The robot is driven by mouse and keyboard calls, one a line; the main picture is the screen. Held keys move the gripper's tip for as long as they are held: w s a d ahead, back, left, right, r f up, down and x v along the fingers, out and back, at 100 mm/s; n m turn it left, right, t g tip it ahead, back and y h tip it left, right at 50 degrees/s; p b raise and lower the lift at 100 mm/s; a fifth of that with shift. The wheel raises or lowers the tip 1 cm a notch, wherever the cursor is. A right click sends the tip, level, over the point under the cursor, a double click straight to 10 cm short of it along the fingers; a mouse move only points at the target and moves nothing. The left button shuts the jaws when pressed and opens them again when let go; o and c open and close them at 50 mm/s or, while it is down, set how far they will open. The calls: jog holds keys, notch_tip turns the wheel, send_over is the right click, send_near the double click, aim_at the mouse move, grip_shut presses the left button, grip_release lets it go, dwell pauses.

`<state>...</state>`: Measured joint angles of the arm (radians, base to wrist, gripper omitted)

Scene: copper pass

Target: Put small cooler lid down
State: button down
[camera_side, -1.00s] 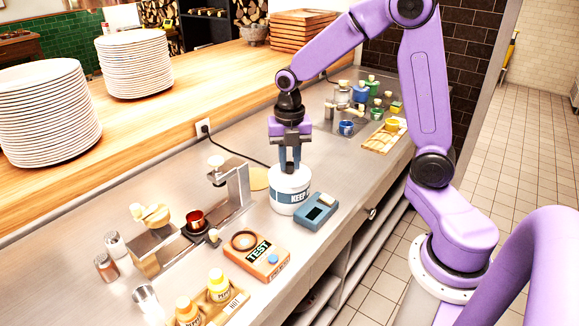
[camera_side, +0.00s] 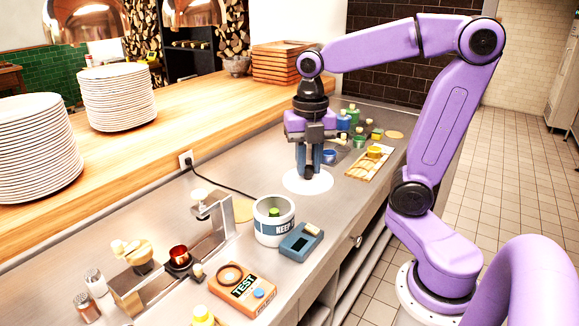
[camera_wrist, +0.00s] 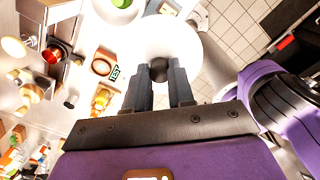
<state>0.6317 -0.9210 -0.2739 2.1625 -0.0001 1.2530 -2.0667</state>
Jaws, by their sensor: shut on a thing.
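The small cooler (camera_side: 273,228) is a white tub with a dark "KEEP" band, standing uncovered on the counter; a green-topped item (camera_side: 274,212) shows inside it. The white round lid (camera_side: 320,184) is to the right of and behind the cooler, apart from it. My gripper (camera_side: 308,173) points down at the lid's middle and is shut on its dark knob. In the wrist view the lid (camera_wrist: 175,40) lies flat beyond my fingertips (camera_wrist: 160,72). I cannot tell whether the lid touches the counter or hangs just above it.
A blue-grey device (camera_side: 300,242) stands right beside the cooler. An orange TEST box (camera_side: 242,287) and a metal stand (camera_side: 215,215) are nearer. A wooden board (camera_side: 368,163) and several coloured jars (camera_side: 345,122) are close behind the lid. A black cord (camera_side: 225,186) runs along the counter.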

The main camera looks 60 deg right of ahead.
aim_at(322, 184)
jog(key=s, duration=0.1)
jog(key=s+r, duration=0.2)
jog(key=s, duration=0.1)
jog(key=shift+a, duration=0.15)
notch_tip(322, 184, up, 5)
jog(key=w+d, duration=0.2)
jog(key=w, duration=2.5)
jog(key=f, duration=1.7)
jog(key=w+d+f, duration=0.1)
jog(key=f, duration=0.8)
jog(key=shift+f, duration=0.3)
jog(key=shift+f, duration=0.1)
jog(key=c, duration=1)
grip_release()
jog(key=shift+o, duration=0.2)
